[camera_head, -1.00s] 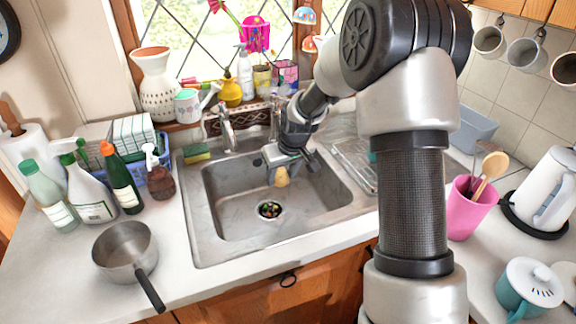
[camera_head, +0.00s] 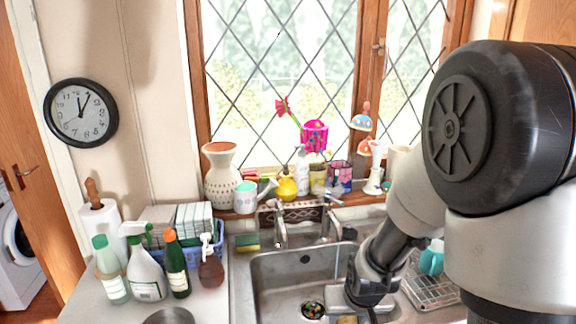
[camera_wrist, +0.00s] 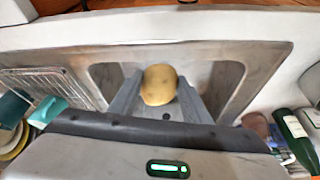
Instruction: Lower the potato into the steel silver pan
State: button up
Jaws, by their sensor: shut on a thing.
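The potato (camera_wrist: 159,79), yellow-brown and rounded, is between the two grey fingers of my gripper (camera_wrist: 158,97) in the wrist view. My gripper is shut on it, above the sink. In the head view my gripper is at the bottom edge, mostly cut off, with my wrist above the right part of the basin. The steel silver pan (camera_head: 169,317) shows only as a piece of its rim at the bottom edge of the head view, left of the sink. Its inside and handle are out of view there.
The steel sink (camera_head: 262,287) has a drain with scraps (camera_head: 312,309) and a tap (camera_head: 281,228). Left of it stand a green bottle (camera_head: 177,272), a spray bottle (camera_head: 146,272) and a soap dispenser (camera_head: 210,267). A dish rack (camera_head: 432,289) is to the right.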

jog(key=s+a+r+p, duration=0.1)
jog(key=a+r, duration=0.1)
jog(key=a, duration=1.2)
jog(key=s+a+r+p, duration=0.1)
jog(key=a+r+p, duration=0.1)
jog(key=a, duration=1.2)
jog(key=s+a+r+p, duration=0.1)
jog(key=a+r, duration=0.2)
jog(key=a, duration=1.1)
jog(key=shift+s+a+r, duration=0.25)
jog(key=shift+w, duration=0.15)
jog(key=shift+w, duration=0.3)
jog(key=shift+f+b, duration=3.8)
jog(key=shift+f, duration=1.15)
